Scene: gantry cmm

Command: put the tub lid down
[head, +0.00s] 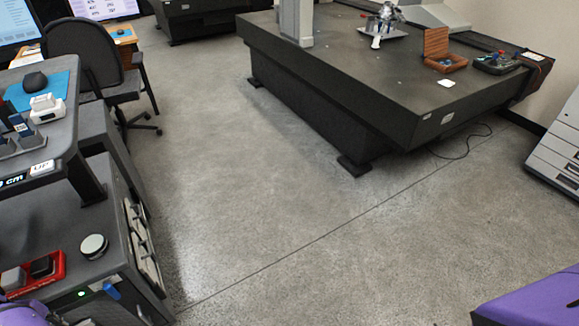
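I cannot make out a tub lid for certain in the head view. A small round item with a pale top and dark side (94,246) sits on the dark cabinet (75,212) at the lower left; I cannot tell whether it is a lid, a tub or something else. Purple parts of my arms show at the bottom left and bottom right corners. Neither gripper shows, so what they hold is hidden.
A red tray (60,262) with dark blocks lies on the cabinet's near end. A raised grey desk (62,140) and a black chair (88,65) stand at left. A large black granite table (375,95) carries a wooden box (457,65). The floor between is clear.

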